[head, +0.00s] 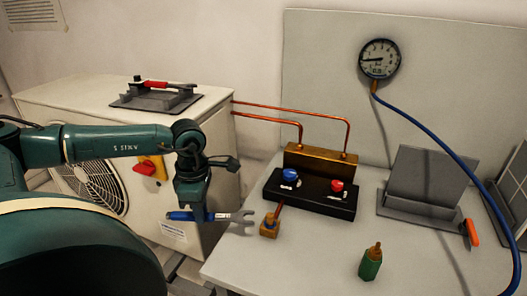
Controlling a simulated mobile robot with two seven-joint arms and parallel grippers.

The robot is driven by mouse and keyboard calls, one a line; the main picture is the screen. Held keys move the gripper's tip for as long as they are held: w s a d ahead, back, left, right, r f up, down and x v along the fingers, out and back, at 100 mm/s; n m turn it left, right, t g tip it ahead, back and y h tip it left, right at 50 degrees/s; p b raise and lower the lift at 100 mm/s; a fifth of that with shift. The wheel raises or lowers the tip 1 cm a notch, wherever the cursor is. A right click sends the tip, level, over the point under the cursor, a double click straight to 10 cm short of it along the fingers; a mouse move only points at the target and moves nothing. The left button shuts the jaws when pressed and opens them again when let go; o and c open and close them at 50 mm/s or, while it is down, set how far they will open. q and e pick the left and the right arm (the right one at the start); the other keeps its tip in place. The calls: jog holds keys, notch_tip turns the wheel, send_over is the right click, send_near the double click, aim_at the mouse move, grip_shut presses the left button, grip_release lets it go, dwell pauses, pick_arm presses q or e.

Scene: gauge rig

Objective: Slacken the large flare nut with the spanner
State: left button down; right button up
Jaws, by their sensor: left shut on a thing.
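My left gripper (196,209) is shut on the blue handle of the spanner (240,217). The spanner lies about level, its grey open jaw pointing right, in front of the white unit and near the left edge of the bench. A brass fitting (269,228), which looks like the flare nut, sits just right of the jaw at the end of a short copper pipe. The jaw seems apart from it, with a small gap. I cannot make out a second nut for size. My right gripper is not in view.
A black manifold block (310,195) with blue and red knobs stands behind the brass fitting. A green bottle (370,262) stands on the bench (310,265) to the front right. A pressure gauge (380,59) with a blue hose (440,145) hangs on the back panel. The front middle is clear.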

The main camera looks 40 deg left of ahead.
pick_arm(q)
jog(key=a+r+n, duration=0.1)
jog(key=a, duration=0.1)
jog(key=w+a+r+n, duration=0.1)
jog(key=r+n, duration=0.1)
jog(key=shift+w+a+r+b, duration=0.1)
jog(key=shift+a+r+b, duration=0.05)
jog(key=shift+a+b, duration=0.25)
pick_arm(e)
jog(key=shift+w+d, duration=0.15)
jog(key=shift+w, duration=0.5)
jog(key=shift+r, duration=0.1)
pick_arm(q)
jog(key=shift+w+a+r, duration=0.1)
jog(key=shift+w+r, duration=0.1)
